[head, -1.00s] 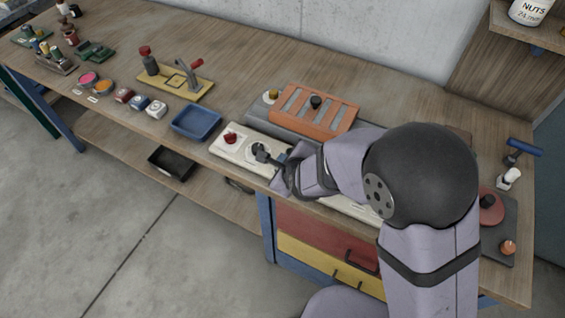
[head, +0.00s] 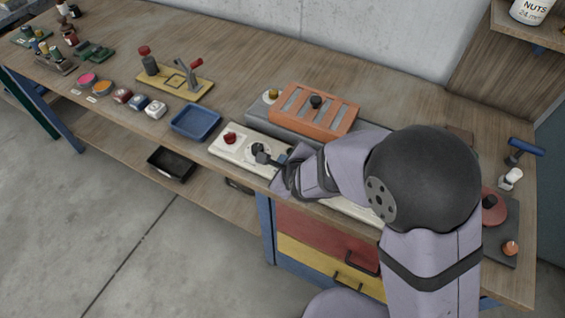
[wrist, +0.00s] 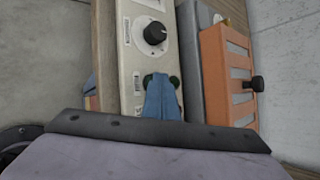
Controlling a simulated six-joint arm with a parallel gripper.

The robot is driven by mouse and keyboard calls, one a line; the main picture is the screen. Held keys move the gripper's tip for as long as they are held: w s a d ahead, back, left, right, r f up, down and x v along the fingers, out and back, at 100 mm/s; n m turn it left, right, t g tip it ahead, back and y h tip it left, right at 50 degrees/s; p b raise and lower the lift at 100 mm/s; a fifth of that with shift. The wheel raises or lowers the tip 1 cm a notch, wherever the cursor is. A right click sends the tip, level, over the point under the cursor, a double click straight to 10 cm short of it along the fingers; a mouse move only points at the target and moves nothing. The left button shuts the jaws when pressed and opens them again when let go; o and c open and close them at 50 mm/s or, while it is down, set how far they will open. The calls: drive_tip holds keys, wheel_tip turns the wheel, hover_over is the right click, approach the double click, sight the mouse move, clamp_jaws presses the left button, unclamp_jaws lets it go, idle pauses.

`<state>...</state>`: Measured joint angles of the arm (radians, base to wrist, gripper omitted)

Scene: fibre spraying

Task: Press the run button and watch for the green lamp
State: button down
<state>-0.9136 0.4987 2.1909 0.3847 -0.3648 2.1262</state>
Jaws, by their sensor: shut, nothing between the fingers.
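A long white control panel (head: 226,151) lies along the bench's front edge, with a red knob-like control (head: 230,138) at its left end. A black dial knob stands on the panel in the wrist view (wrist: 155,33). My gripper (wrist: 161,77) is shut and empty. Its blue fingertips are over the panel below the dial, and a dark green round part (wrist: 175,82) shows on both sides of them. The fingers hide its middle, and I cannot tell whether they touch it. No lit green lamp is visible. My arm covers the panel's right part in the head view.
An orange slotted cover (head: 322,113) with a black knob sits on a grey unit behind the panel. A blue tray (head: 196,122) lies to the left. A grey plate (head: 503,252) with red and orange parts is at the right. Bare bench lies behind the tray.

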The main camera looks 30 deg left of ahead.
drive_tip(key=shift+r, duration=0.1)
drive_tip(key=shift+r+p, duration=0.45)
drive_tip(key=shift+r, duration=0.3)
drive_tip(key=shift+r, duration=0.15)
wheel_tip(320, 180, up, 5)
drive_tip(key=p, duration=0.3)
drive_tip(key=shift+f, duration=0.2)
idle(0.8)
